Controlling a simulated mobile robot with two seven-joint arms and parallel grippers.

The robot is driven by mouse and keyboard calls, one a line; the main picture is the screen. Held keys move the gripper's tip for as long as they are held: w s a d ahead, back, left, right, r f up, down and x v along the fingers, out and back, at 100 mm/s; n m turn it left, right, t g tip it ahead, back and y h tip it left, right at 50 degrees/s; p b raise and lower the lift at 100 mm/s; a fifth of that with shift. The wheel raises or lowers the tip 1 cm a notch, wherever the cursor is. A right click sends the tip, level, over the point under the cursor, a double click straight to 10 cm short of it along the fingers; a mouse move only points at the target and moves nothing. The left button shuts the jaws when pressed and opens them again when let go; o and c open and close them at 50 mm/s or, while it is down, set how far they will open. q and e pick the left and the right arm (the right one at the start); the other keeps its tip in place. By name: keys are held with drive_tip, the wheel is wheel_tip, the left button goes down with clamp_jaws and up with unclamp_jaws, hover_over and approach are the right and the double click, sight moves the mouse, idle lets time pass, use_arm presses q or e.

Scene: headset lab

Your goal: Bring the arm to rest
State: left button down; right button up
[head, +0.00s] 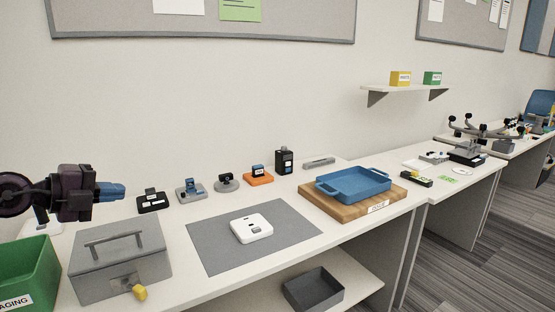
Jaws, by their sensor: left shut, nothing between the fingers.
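My left gripper (112,192) is at the left of the head view, with blue fingers pointing right. It is shut and empty, above the grey metal box (122,262) and apart from it. The arm comes in from the left edge. My right gripper is not in view.
A green bin (24,275) stands front left. A white device (251,228) lies on a grey mat (210,260). Several small devices stand along the wall. A blue tray (353,183) sits on a wooden board (330,200). A dark bin (313,289) is on the lower shelf.

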use_arm(q)
drive_tip(key=s+f+n+t+y, duration=0.35)
drive_tip(key=f+n, duration=0.45)
drive_tip(key=f, duration=0.4)
drive_tip(key=s+f+n+t+y, duration=0.35)
drive_tip(key=f+n, duration=0.45)
drive_tip(key=f, duration=0.5)
drive_tip(key=s+d+f+n+g+y, duration=0.1)
drive_tip(key=s+d+f+n+g, duration=0.1)
drive_tip(key=s+f, duration=0.4)
drive_tip(key=s+d+f+n+g+y, duration=0.1)
drive_tip(key=s+f+n, duration=0.3)
drive_tip(key=s, duration=0.5)
drive_tip(key=s+d+f+n+g, duration=0.2)
drive_tip(key=s+f+n+g, duration=0.1)
drive_tip(key=s+f, duration=0.4)
wheel_tip(320, 180, down, 2)
drive_tip(key=shift+s+d+f+n+g+y, duration=0.1)
drive_tip(key=shift+s+d+n+g+y, duration=0.2)
drive_tip(key=shift+n+g+y, duration=0.1)
drive_tip(key=shift+w, duration=0.1)
